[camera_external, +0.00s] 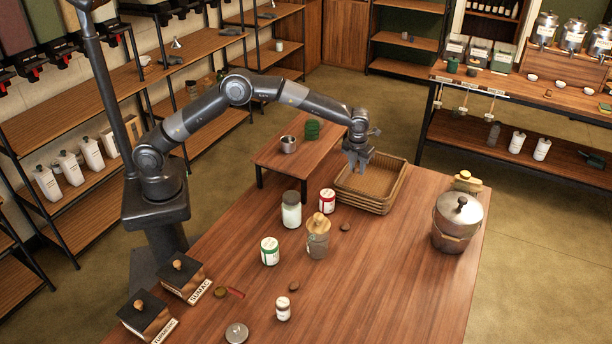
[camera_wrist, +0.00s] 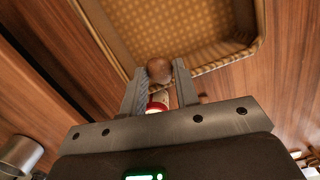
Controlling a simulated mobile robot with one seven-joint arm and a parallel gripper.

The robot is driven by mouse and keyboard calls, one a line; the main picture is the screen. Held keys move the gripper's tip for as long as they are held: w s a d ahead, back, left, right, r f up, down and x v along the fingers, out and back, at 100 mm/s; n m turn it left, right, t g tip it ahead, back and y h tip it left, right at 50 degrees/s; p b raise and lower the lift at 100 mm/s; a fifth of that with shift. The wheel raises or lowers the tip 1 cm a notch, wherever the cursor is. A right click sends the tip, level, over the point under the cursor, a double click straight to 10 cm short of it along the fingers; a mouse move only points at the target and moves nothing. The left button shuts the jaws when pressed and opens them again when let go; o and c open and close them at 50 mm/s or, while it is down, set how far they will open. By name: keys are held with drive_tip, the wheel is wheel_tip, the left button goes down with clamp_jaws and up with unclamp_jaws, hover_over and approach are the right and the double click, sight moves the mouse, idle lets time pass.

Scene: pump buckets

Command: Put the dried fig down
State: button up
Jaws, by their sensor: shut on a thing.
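My gripper (camera_external: 357,168) is over the near-left part of a woven wicker tray (camera_external: 362,203) on the wooden table. In the wrist view my gripper (camera_wrist: 159,72) is shut on a round brown dried fig (camera_wrist: 159,70), held between the fingertips. The fig appears against the rim of the tray (camera_wrist: 185,25), whose visible inside is empty. The fingers hide the fig in the external view. I cannot tell exactly how high it is held.
A red-labelled jar (camera_external: 327,201), a glass jar (camera_external: 291,211), a wooden-lidded jar (camera_external: 317,240) and a green-labelled jar (camera_external: 269,251) stand left of the tray. Small brown lumps (camera_external: 345,227) (camera_external: 294,287) lie on the table. A lidded pot (camera_external: 457,222) stands right. The table's right middle is clear.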

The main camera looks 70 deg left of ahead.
hover_over(362, 179)
wheel_tip(362, 179, down, 7)
drive_tip(key=shift+r, duration=0.1)
drive_tip(key=shift+f, duration=2)
drive_tip(key=shift+f, duration=0.1)
drive_tip(key=o, duration=1)
